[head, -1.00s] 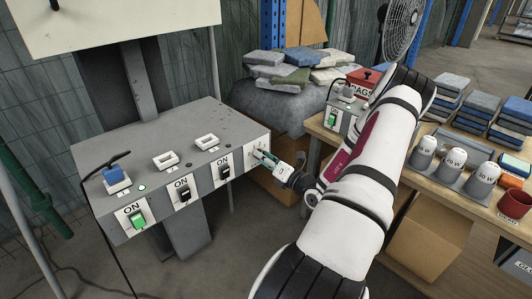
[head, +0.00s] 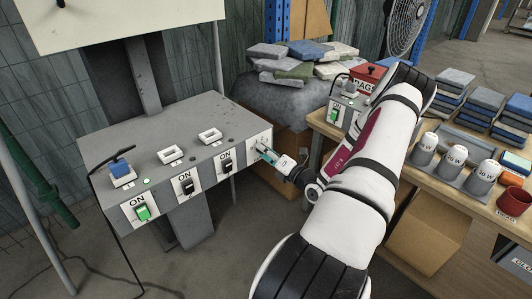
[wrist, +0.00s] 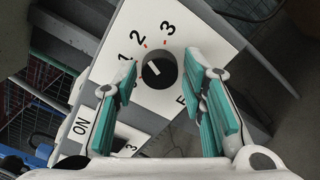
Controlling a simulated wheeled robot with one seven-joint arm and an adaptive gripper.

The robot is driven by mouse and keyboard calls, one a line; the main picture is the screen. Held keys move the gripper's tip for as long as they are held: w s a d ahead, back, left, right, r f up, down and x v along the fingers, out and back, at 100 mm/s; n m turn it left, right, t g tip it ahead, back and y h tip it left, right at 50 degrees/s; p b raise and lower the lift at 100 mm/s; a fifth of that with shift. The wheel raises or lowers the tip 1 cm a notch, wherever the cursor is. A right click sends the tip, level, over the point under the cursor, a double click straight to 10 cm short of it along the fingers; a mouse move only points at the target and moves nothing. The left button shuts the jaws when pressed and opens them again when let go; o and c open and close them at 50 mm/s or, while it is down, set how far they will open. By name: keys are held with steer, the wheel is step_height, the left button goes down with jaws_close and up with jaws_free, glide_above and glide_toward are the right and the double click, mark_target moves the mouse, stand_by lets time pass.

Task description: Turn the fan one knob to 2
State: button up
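The fan knob (wrist: 159,70) is a round black dial on a white plate (wrist: 215,40) printed 1, 2 and 3, with red tick marks. A short white mark shows on the dial's left part; I cannot tell exactly which number it faces. My gripper (wrist: 160,72) has its teal-padded fingers on either side of the knob, with gaps showing, so it is open around it. In the head view my gripper (head: 265,155) is at the right end of the grey control box's front and hides most of the knob. Lettering below the knob is partly hidden by a finger.
The grey control box (head: 185,135) has several ON switches left of the knob; the leftmost switch (head: 143,212) is lit green. A workbench (head: 345,142) with bulbs and stacked pads stands right. A fan (head: 407,25) is behind. Cloth bags (head: 275,98) are piled behind the box.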

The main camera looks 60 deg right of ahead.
stand_by(0.3)
steer(key=v, duration=1.2)
steer(key=w+a+r+n+g+y+p, duration=0.1)
steer(key=w+a+r+n+g+y, duration=0.25)
steer(key=a+r+n+y, duration=0.5)
steer(key=w+a+r+n+g+y+p, duration=0.2)
steer(key=w+a+r+n+y, duration=0.35)
steer(key=a+r+n, duration=0.4)
steer(key=s+a+r+n+g+h+p, duration=0.1)
steer(key=s+a+r+n+g, duration=0.25)
steer(key=a+n, duration=0.25)
steer(key=s+a+r+n+g+h+p, duration=0.1)
steer(key=s+a+r+n+g, duration=0.2)
steer(key=a+n, duration=0.35)
steer(key=s+a+r+n+g+p, duration=0.1)
steer(key=s+a+r+n+g, duration=0.1)
steer(key=s+a+n+g, duration=0.3)
steer(key=s+a+r+n+t+h+p, duration=0.1)
steer(key=s+r+n+t+h, duration=0.1)
steer(key=r+n, duration=0.3)
steer(key=s+a+r+n+t+h+p, duration=0.1)
steer(key=s+r+n+h, duration=0.3)
steer(key=n, duration=0.5)
steer(key=shift+s+a+r+t+h+p, duration=0.25)
steer(key=shift+a+r+t+h+p, duration=0.15)
steer(key=shift+r+h+p, duration=0.45)
